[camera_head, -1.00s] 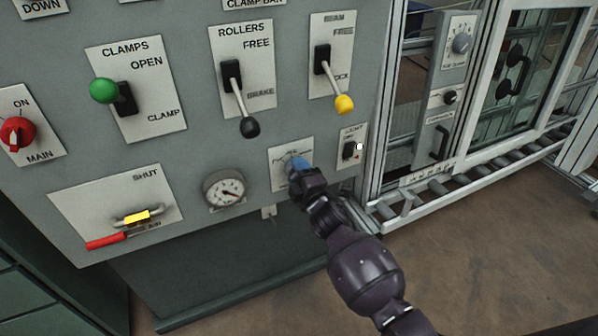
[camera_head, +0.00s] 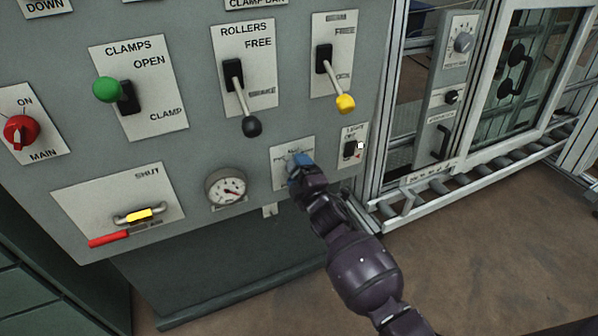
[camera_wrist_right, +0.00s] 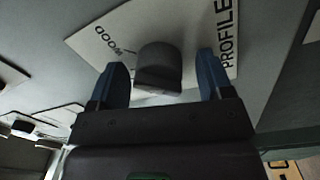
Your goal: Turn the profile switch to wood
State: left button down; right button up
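The profile plate (camera_head: 281,178) is a pale square low on the grey panel, mostly behind my right gripper in the head view. In the right wrist view the plate (camera_wrist_right: 112,30) reads PROFILE and WOOD. The dark rounded profile switch knob (camera_wrist_right: 158,72) stands on it; its pointing direction is unclear. My right gripper (camera_wrist_right: 161,60) is open, with one blue finger on each side of the knob and small gaps showing. In the head view the right gripper (camera_head: 299,164) hides the knob. My left gripper is not in view.
A black-tipped rollers lever (camera_head: 243,103) and a yellow-tipped lever (camera_head: 334,82) hang above. A small light switch (camera_head: 350,149) sits close to the right, and a round gauge (camera_head: 226,187) to the left. A roller conveyor (camera_head: 470,182) runs at right.

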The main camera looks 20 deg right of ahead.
jog(key=shift+d, duration=0.1)
pick_arm(q)
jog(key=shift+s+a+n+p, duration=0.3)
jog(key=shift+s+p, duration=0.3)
jog(key=shift+p, duration=0.5)
pick_arm(e)
jog(key=s, duration=1.1)
jog(key=shift+d+f, duration=0.15)
jog(key=shift+f, duration=0.05)
jog(key=shift+w, duration=0.1)
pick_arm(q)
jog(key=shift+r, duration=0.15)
